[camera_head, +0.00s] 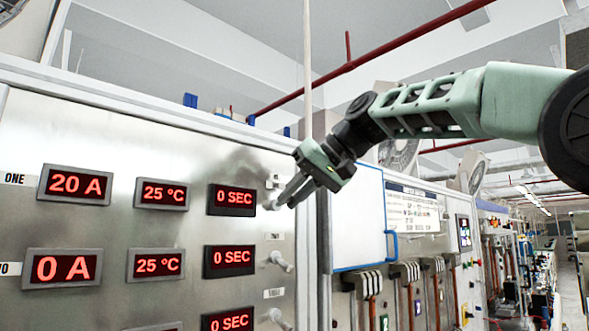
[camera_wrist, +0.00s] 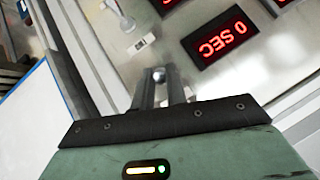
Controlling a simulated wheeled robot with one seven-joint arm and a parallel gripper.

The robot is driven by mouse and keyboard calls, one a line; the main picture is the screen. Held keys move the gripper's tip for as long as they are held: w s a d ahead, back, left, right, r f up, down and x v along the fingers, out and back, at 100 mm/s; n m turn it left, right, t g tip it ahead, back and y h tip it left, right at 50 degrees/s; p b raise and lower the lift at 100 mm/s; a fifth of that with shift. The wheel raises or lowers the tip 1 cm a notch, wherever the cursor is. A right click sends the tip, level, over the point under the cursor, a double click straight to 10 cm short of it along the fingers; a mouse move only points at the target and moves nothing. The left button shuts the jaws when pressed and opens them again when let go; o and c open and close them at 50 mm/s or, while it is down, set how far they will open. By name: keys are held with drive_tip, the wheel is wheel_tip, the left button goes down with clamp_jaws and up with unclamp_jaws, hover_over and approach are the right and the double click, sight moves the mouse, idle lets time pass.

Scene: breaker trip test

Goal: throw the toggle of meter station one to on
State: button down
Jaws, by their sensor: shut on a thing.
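The panel's top row, labelled ONE (camera_head: 14,179), has red displays reading 20 A (camera_head: 75,186), 25 °C (camera_head: 162,194) and 0 SEC (camera_head: 231,199). The toggle of meter station one (camera_head: 270,205) sits right of the 0 SEC display, mostly hidden by my fingers in the head view. My gripper (camera_head: 284,197) is shut on it at the panel face. In the wrist view, the toggle's shiny round tip (camera_wrist: 158,74) shows between the two fingers of my gripper (camera_wrist: 161,84).
The second-row toggle (camera_head: 281,261) and a third (camera_head: 276,319) stick out below. Row two reads 0 A (camera_head: 63,268). A white board with a blue frame (camera_head: 356,217) and further cabinets stand to the right. An aisle is open at far right.

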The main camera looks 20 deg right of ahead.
drive_tip(key=p, duration=0.2)
drive_tip(key=r+g+p, duration=0.1)
drive_tip(key=p, duration=0.1)
drive_tip(key=shift+w+g+h, duration=0.2)
drive_tip(key=shift+g+h, duration=0.1)
drive_tip(key=shift+h, duration=0.1)
drive_tip(key=shift+p, duration=0.4)
drive_tip(key=c, duration=1.4)
unclamp_jaws()
drive_tip(key=shift+c, duration=0.2)
drive_tip(key=v, duration=1.7)
drive_tip(key=shift+r, duration=0.25)
drive_tip(key=shift+w, duration=0.1)
